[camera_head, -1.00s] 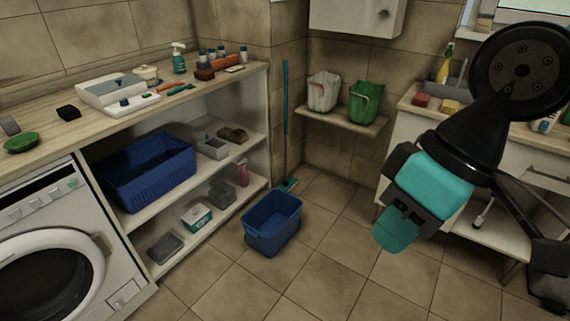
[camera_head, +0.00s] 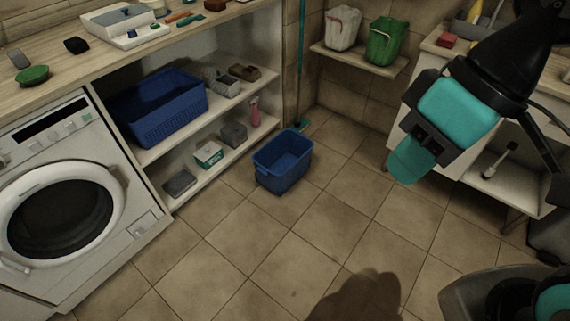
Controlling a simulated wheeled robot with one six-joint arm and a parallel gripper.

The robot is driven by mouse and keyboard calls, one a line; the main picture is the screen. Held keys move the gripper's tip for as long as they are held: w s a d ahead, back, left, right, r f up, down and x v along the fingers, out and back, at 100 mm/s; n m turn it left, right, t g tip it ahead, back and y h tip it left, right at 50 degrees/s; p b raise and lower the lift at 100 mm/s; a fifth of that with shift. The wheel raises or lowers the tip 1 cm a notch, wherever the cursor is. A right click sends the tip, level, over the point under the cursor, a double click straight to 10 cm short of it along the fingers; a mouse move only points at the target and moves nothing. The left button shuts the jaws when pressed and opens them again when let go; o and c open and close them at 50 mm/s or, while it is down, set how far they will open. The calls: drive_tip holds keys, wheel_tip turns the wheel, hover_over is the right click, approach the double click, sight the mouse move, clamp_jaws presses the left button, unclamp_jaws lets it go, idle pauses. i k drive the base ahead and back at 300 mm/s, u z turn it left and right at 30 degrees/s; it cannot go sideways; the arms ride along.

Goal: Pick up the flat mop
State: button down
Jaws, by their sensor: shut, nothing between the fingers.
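A flat mop with a thin teal pole (camera_head: 300,75) stands upright in the far corner, just right of the open shelf unit. Its teal head rests on the floor, partly hidden behind the blue tub. The top of the pole is cut off by the frame. My gripper (camera_head: 405,167), with teal fingers, is at the right, in the air and well apart from the mop. It is shut and empty.
A blue tub (camera_head: 283,162) stands on the floor in front of the mop. The shelf unit (camera_head: 190,182) and washing machine (camera_head: 70,215) line the left. A wall shelf (camera_head: 360,58) holds two buckets right of the pole. The middle floor is clear.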

sight(302, 124)
drive_tip(key=u, duration=0.3)
drive_tip(key=i, duration=2.4)
drive_tip(key=u, duration=0.05)
